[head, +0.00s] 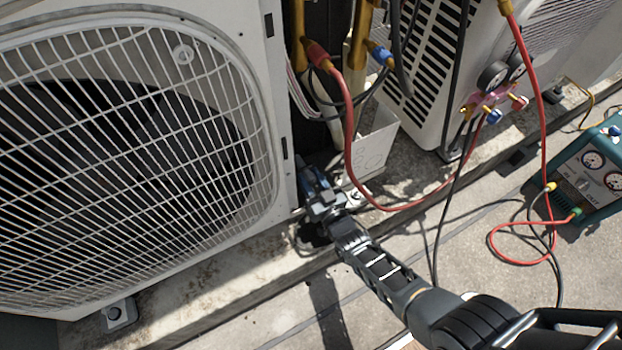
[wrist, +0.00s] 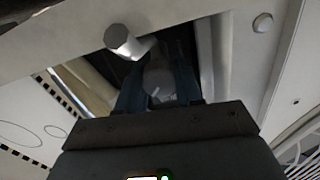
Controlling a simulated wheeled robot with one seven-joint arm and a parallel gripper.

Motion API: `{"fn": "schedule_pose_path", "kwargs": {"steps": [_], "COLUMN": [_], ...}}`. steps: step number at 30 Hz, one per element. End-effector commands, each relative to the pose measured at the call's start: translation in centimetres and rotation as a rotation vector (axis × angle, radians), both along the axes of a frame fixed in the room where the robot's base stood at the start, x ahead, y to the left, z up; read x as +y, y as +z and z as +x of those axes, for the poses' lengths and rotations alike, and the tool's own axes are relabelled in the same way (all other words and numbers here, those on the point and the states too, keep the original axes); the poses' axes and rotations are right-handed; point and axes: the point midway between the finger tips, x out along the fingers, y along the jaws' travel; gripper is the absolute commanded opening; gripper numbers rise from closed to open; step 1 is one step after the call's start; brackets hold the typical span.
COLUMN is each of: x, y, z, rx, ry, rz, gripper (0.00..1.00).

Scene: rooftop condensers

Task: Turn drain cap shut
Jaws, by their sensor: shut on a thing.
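My gripper (head: 314,183) reaches in at the lower right corner of the near condenser, beside its grille. In the wrist view its two dark blue fingers (wrist: 160,88) are shut on a round grey cap (wrist: 159,78), one finger on each side. I take this for the drain cap. It has a pale line mark on its face, slanting. Its upper part lies in shadow, and I cannot tell how tightly it is seated. In the head view my gripper and the casing hide the cap.
A grey pipe end (wrist: 122,40) stands close above the fingers. The near condenser (head: 284,120) is on the left. A red hose (head: 349,150) loops close right of my gripper. A teal gauge machine (head: 583,175) stands far right.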

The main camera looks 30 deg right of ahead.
Motion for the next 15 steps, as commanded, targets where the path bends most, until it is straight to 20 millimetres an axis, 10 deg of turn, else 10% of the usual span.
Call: {"fn": "schedule_pose_path", "kwargs": {"steps": [15], "x": [0.08], "y": [-0.28], "z": [-0.06], "rx": [0.0], "ry": [0.001], "rz": [-0.291], "gripper": [0.05]}}
